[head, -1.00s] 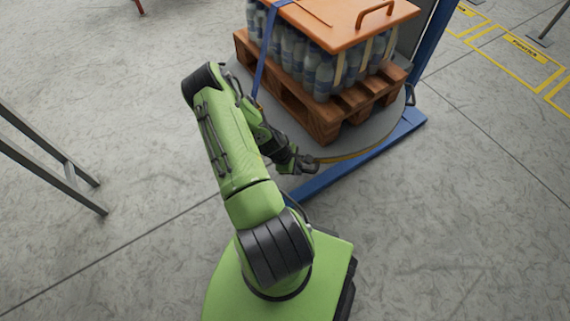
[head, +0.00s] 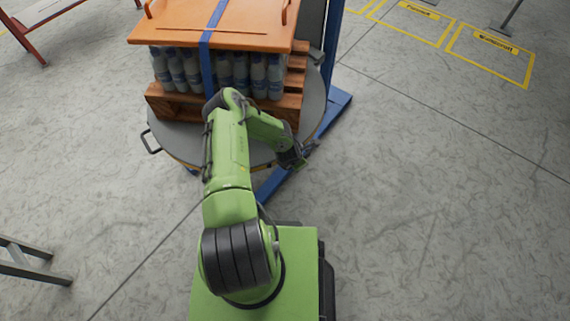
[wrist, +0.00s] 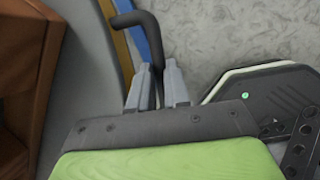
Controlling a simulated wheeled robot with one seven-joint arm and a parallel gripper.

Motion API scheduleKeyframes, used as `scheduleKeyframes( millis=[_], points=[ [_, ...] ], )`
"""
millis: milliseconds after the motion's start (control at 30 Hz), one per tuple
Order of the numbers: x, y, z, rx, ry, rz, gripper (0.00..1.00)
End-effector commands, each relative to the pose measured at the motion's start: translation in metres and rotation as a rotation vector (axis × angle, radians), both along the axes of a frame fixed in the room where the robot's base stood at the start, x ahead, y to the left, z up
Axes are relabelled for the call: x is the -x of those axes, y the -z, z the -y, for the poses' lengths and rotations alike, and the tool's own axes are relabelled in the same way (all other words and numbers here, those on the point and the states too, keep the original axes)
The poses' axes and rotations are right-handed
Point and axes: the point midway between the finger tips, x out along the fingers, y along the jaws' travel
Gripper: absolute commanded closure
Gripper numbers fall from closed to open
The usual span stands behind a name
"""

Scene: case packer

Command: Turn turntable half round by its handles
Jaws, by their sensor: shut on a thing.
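The turntable (head: 181,137) is a round grey disc on a blue base. It bears a wooden pallet (head: 168,101) of wrapped bottles (head: 180,70) under an orange lid (head: 190,28) with a blue strap. One black handle (head: 151,143) sticks out free at the turntable's left rim. My gripper (head: 304,158) is at the front right rim. In the wrist view my gripper (wrist: 156,88) has its two grey fingers on either side of a bent black handle (wrist: 136,19) and is shut on it. The lower end of that handle is partly hidden between the fingers.
A blue post (head: 333,45) stands behind the turntable, and its blue foot (head: 340,105) reaches out at the right. A grey metal frame (head: 30,262) is at lower left, a red frame (head: 35,20) at upper left.

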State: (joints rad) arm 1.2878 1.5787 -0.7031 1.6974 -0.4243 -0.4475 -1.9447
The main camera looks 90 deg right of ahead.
Motion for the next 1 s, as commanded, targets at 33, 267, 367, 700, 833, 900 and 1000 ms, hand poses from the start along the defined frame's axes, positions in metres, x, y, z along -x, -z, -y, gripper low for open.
scheduleKeyframes(
  millis=[33,267,367,700,833,900,1000],
  points=[
    [0.008,-0.001,0.002,-0.003,-0.009,-0.005,1.0],
    [0.024,0.0,0.016,-0.005,-0.058,-0.004,1.0],
    [0.027,0.0,0.019,-0.005,-0.069,-0.004,1.0],
    [0.029,0.001,0.022,-0.005,-0.079,-0.004,1.0],
    [0.029,0.001,0.022,-0.004,-0.078,-0.004,1.0],
    [0.029,0.001,0.022,-0.004,-0.078,-0.004,0.79],
    [0.029,0.001,0.022,-0.004,-0.078,-0.003,0.63]
  ],
)
